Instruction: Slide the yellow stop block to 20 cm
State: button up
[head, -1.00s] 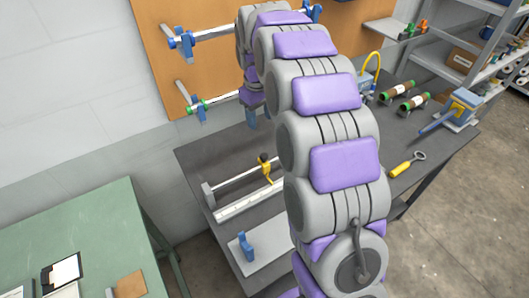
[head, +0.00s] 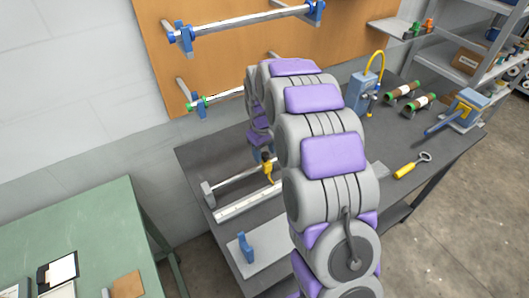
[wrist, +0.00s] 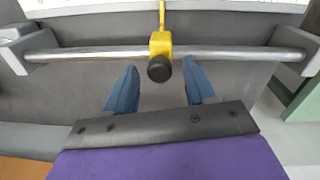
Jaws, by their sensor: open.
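The yellow stop block (wrist: 160,42) sits on a horizontal metal rod (wrist: 100,53), with a black knob facing my gripper and a thin yellow pointer reaching over the white scale (wrist: 220,4). In the head view the block (head: 267,170) is right of the rod's left end support (head: 208,192), and my arm hides the rod's far part. My gripper (wrist: 155,85) is open, its two blue fingers on either side of the knob and short of the rod. It holds nothing. The scale (head: 240,206) lies in front of the rod; its marks are too small to read.
A blue clamp stands on a pale plate (head: 270,255) at the bench's front left. A yellow-handled tool (head: 405,171), green-ended rollers (head: 419,104) and a blue device (head: 362,94) lie to the right. Blue-bracketed bars (head: 250,20) hang on the wall board behind.

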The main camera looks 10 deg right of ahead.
jog(key=shift+f, duration=0.2)
grip_shut()
dwell(0.5)
